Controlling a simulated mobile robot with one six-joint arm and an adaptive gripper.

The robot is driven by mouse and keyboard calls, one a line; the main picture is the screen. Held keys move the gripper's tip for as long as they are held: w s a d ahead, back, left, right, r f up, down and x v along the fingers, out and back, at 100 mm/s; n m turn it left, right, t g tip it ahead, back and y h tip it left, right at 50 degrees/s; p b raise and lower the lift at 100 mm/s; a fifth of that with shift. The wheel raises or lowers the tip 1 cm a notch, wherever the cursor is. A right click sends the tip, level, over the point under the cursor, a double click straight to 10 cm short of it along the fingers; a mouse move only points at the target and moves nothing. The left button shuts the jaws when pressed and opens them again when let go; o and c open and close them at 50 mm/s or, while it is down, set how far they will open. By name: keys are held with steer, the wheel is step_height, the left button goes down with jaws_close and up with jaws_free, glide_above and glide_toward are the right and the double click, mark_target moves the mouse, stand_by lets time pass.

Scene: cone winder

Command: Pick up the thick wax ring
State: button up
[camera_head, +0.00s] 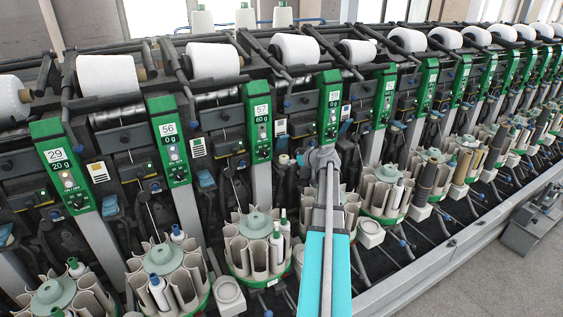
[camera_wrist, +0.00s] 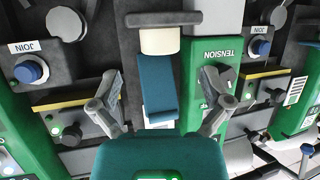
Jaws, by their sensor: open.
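In the wrist view, a short, thick cream ring or cylinder (camera_wrist: 160,41), which looks like the thick wax ring, sits against a dark bracket at the top middle. A blue flap (camera_wrist: 157,88) lies just below it in the picture. My gripper (camera_wrist: 163,85) has its two fingers spread wide, one on each side of the blue flap. Nothing is between the fingers but the view of the machine, and the ring is apart from them. In the head view my gripper (camera_head: 322,157) is at the machine front, below a green panel; its fingertips are hard to make out.
Green panels (camera_wrist: 215,65) and dark housings with blue buttons (camera_wrist: 28,71) crowd both sides. White yarn cones (camera_head: 295,49) line the top. Grey floor (camera_head: 480,275) is clear at lower right.

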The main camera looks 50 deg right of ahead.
mark_target(284, 157)
steer(key=shift+b+x, duration=0.9)
steer(key=shift+x, duration=1.75)
steer(key=shift+a, duration=0.1)
steer(key=shift+r, duration=0.1)
steer(key=c, duration=1.1)
